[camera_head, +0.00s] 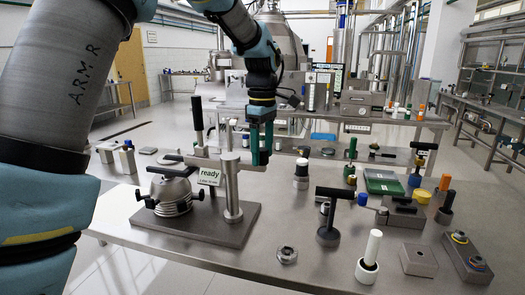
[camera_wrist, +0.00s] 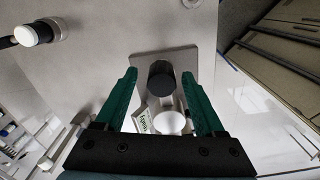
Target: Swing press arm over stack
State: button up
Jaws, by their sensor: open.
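The disc stack (camera_head: 172,193) is a domed metal pile with a black top piece, at the left of a grey base plate (camera_head: 222,229). A metal post (camera_head: 231,187) stands right of it and carries the grey press arm (camera_head: 207,161), which reaches left, near the stack's right side. An upright black handle (camera_head: 198,118) rises from the arm. My gripper (camera_head: 262,155), with green fingers, is open and empty, right of the handle and post. In the wrist view a black round end (camera_wrist: 160,75) and a white round top (camera_wrist: 172,123) show between the fingers.
A "ready" sign (camera_head: 209,176) stands beside the post. Bare table lies in front of the T-handled tool.

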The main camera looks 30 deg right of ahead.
notch_tip(320, 180, up, 11)
jog(key=b, duration=0.2)
jog(key=shift+a+f, duration=0.1)
jog(key=shift+f, duration=0.05)
dwell(0.5)
jog(key=shift+m, duration=0.6)
jog(key=w+a+f, duration=0.1)
jog(key=a, duration=0.1)
jog(key=w+a+f, duration=0.1)
jog(key=a+f, duration=0.1)
jog(key=a, duration=0.1)
jog(key=w+a+f, duration=0.1)
jog(key=a, duration=0.1)
jog(key=shift+w+a+f, duration=0.4)
jog(key=s+a+f+m+t, duration=0.1)
jog(key=a+f+m, duration=0.1)
jog(key=a+f, duration=0.6)
jog(key=a+f+m, duration=0.2)
jog(key=a+f, duration=0.1)
jog(key=a, duration=0.9)
jog(key=s+a+f+m, duration=0.2)
jog(key=s+a+f, duration=0.4)
jog(key=a, duration=0.3)
jog(key=shift+s+a+f+m+t, duration=0.15)
jog(key=shift+s+a+m+t, duration=0.2)
jog(key=shift+s, duration=0.55)
jog(key=shift+c, duration=0.4)
